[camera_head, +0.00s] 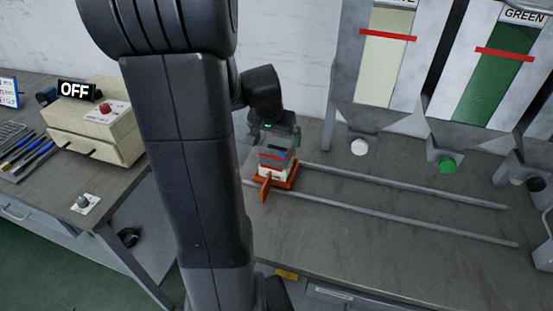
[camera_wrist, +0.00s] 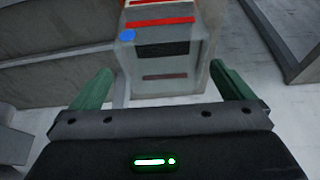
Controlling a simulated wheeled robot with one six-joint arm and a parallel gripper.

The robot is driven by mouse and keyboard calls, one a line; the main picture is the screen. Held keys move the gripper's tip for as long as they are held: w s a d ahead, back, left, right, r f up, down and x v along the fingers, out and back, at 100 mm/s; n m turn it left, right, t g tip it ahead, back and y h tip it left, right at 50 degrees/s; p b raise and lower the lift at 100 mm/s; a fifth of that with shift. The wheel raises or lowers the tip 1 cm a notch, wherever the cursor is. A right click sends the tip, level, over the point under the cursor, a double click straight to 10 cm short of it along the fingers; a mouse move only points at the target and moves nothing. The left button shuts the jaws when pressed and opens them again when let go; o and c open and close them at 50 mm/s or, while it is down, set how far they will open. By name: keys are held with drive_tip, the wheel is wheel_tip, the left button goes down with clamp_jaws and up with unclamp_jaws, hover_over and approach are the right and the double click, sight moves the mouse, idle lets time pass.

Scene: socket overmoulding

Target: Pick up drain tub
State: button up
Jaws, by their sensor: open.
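A translucent grey tub (camera_wrist: 165,50) with a red stripe and a blue spot lies ahead of and between my fingers in the wrist view; it looks like the drain tub, but I cannot be sure. In the head view, a translucent body with red and blue marks (camera_head: 277,157) sits by an orange-red base (camera_head: 285,181) on the bench rails. My gripper (camera_wrist: 160,78) has green fingers spread apart, one on each side of the tub's lower part in the picture. I see no clear contact. In the head view, my arm and wrist partly hide this spot.
Two rails (camera_head: 400,185) run right along the grey bench (camera_head: 400,250). Hoppers with a white nozzle (camera_head: 359,147) and a green nozzle (camera_head: 447,166) hang behind. At left, a beige box (camera_head: 97,130) has an OFF sign (camera_head: 75,91). The bench front right is clear.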

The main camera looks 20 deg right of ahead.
sight(277, 146)
drive_tip(key=shift+x, duration=3.2)
drive_tip(key=shift+w+a, duration=0.1)
drive_tip(key=shift+a, duration=0.05)
drive_tip(key=c, duration=1.1)
